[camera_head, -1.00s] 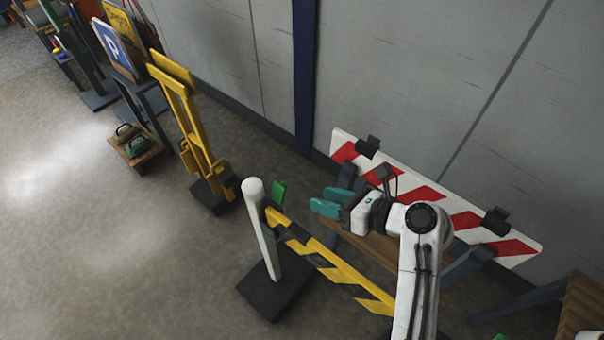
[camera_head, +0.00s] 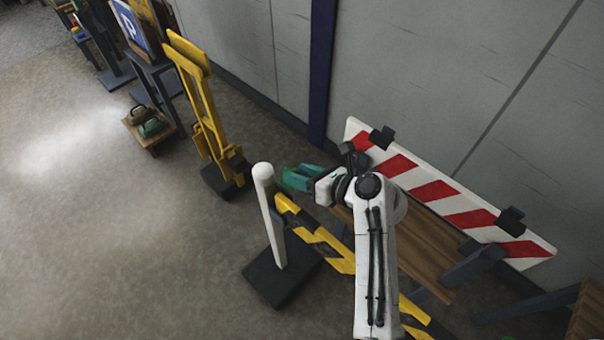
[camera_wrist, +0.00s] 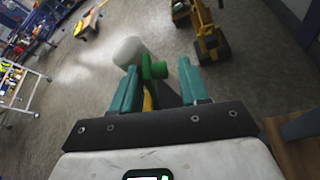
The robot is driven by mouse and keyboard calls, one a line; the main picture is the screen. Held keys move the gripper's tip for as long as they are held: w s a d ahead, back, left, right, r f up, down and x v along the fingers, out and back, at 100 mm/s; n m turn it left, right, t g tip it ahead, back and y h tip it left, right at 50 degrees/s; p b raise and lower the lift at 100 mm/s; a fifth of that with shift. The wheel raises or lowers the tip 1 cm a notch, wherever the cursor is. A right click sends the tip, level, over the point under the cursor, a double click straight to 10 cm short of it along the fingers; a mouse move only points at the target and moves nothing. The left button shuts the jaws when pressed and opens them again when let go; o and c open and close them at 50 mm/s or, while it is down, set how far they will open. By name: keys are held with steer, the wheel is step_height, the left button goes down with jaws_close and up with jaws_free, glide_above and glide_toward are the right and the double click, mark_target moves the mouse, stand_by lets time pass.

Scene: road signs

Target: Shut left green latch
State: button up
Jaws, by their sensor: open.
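The left green latch (camera_wrist: 153,70) stands up at the top of the white post (camera_wrist: 130,52), at the end of the yellow and black barrier bar (camera_head: 318,237). My gripper (camera_wrist: 158,68) is open, with one teal finger on each side of the latch in the wrist view. I cannot tell whether either finger touches it. In the head view my gripper (camera_head: 300,178) is beside the top of the white post (camera_head: 271,215), and its fingers mostly hide the latch.
A red and white striped board (camera_head: 440,197) stands along the wall at the right, with a wooden bench (camera_head: 430,255) before it. Floor at left is clear.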

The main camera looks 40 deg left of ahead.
steer(key=shift+w+d, duration=0.1)
jaws_close()
steer(key=shift+r, duration=0.1)
steer(key=shift+r+n+t+p, duration=0.15)
steer(key=shift+n+t+p, duration=0.2)
steer(key=shift+p, duration=0.35)
stand_by(0.4)
